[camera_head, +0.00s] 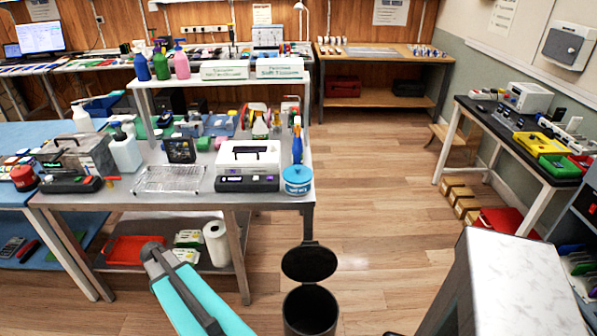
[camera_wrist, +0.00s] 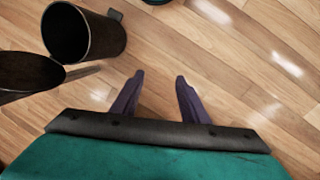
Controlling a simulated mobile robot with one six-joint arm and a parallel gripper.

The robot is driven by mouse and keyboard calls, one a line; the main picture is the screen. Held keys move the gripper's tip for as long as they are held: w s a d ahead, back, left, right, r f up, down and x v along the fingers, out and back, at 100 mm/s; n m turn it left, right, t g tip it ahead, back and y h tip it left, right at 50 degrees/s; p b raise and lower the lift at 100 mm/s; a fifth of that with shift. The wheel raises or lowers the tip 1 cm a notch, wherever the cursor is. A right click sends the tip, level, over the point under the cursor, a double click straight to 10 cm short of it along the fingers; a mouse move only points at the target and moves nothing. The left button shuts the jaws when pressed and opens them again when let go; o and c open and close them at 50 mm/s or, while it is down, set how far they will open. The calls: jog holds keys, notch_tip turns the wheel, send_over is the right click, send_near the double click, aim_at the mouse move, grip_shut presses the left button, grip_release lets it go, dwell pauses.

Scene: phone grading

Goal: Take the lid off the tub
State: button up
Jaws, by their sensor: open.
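A round blue tub (camera_head: 298,187) with a pale label stands upright at the front right corner of the steel table. Its lighter blue lid (camera_head: 298,172) sits on top of it. My gripper (camera_wrist: 156,80) is open and empty, with two dark fingers apart over the wooden floor in the wrist view. In the head view my teal arm is low in front of the table, left of and below the tub. The fingers cannot be made out there. I cannot identify the tub in the wrist view.
A white boxy device (camera_head: 248,160) stands just left of the tub, and a blue spray bottle (camera_head: 297,143) behind it. A dark bin (camera_head: 310,310) with its cover raised stands on the floor below. The floor right of the table is clear.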

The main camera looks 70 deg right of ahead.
jog(key=s+d+r+m+t+h+p, duration=0.1)
jog(key=d+r+m, duration=0.2)
jog(key=d+r, duration=0.8)
jog(key=s+d+r+m+h, duration=0.1)
jog(key=d+r+m, duration=0.2)
jog(key=d+r, duration=0.75)
jog(key=s+d+r+m+h, duration=0.1)
jog(key=s+d+r+m, duration=0.2)
jog(key=s+d+r, duration=0.5)
jog(key=s+d+r+m, duration=0.4)
jog(key=s+d+r, duration=0.5)
jog(key=d, duration=0.7)
notch_tip(320, 180, up, 3)
jog(key=shift+f+h+p, duration=0.1)
jog(key=shift+h+p, duration=0.3)
jog(key=shift+p, duration=0.05)
jog(key=shift+d, duration=0.1)
jog(key=p, duration=0.2)
send_over(298, 171)
jog(key=w+a, duration=0.1)
jog(key=w, duration=0.1)
jog(key=shift+s+a+f, duration=0.1)
jog(key=shift+s+f, duration=0.05)
jog(key=shift+f, duration=1.85)
jog(key=shift+s+a+f, duration=0.1)
jog(key=shift+f, duration=1.85)
